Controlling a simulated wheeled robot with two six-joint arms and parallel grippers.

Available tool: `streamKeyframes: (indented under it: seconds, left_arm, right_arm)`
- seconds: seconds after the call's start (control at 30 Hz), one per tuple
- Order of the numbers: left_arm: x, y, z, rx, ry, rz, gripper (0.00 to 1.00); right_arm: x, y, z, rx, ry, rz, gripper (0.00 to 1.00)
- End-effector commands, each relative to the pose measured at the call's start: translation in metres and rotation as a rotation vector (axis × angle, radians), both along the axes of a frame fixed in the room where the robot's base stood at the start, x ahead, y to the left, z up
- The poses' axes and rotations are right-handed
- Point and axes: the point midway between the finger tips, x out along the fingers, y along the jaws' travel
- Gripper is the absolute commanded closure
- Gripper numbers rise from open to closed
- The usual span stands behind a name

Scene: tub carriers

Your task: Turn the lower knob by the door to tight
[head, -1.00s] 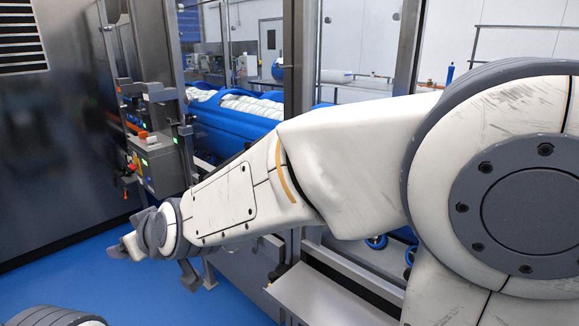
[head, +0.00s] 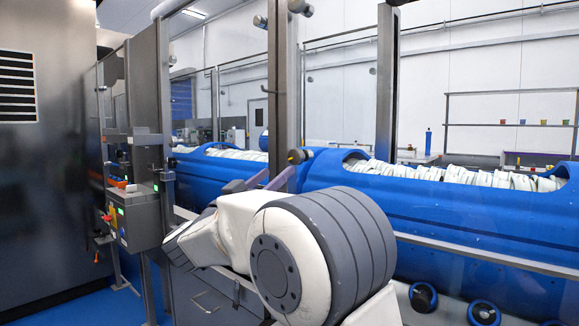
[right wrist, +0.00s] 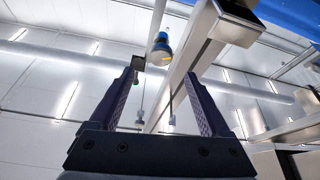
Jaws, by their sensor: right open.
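A small dark round knob (head: 297,156) with a yellow mark sits low on the grey post by the glass. Another dark knob (head: 299,6) is higher on that post, at the top edge of the head view. My right gripper (head: 281,171) is just below and left of the lower knob, its fingers pointing up toward it. In the right wrist view my right gripper (right wrist: 162,75) is open and empty. A rounded part with yellow and blue (right wrist: 160,50) shows beyond and between the fingertips; I cannot tell which knob it is. My left gripper is out of view.
Blue tub carriers (head: 460,225) with white contents stand behind the glass. A grey control box (head: 136,220) with buttons is at the left. A dark metal cabinet (head: 45,190) fills the far left. Blue floor shows at lower left.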

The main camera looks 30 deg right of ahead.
Motion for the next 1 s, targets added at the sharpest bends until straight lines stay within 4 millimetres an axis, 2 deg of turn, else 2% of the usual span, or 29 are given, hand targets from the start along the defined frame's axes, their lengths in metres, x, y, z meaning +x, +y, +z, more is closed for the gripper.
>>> streamKeyframes:
  seconds: [0.1, 0.33, 0.5, 0.77, 0.8, 0.87, 1.0]
  left_arm:
    - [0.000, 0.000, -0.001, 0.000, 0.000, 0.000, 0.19]
    - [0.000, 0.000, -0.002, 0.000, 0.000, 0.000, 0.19]
    - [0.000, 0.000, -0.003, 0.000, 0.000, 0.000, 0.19]
    - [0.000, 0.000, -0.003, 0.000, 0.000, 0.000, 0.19]
    - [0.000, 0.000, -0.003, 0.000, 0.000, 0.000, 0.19]
    - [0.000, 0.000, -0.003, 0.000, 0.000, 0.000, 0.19]
    - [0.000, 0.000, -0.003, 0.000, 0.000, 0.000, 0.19]
  right_arm:
    - [0.008, -0.022, 0.009, 0.000, -0.002, -0.004, 0.19]
    - [0.022, -0.052, 0.023, 0.000, -0.001, 0.000, 0.19]
    - [0.027, -0.062, 0.027, -0.001, 0.000, 0.002, 0.19]
    - [0.027, -0.063, 0.028, -0.001, 0.001, 0.004, 0.19]
    - [0.027, -0.063, 0.028, -0.001, 0.000, 0.004, 0.23]
    - [0.027, -0.063, 0.028, -0.001, 0.000, 0.004, 0.46]
    - [0.027, -0.063, 0.028, -0.001, 0.000, 0.004, 1.00]
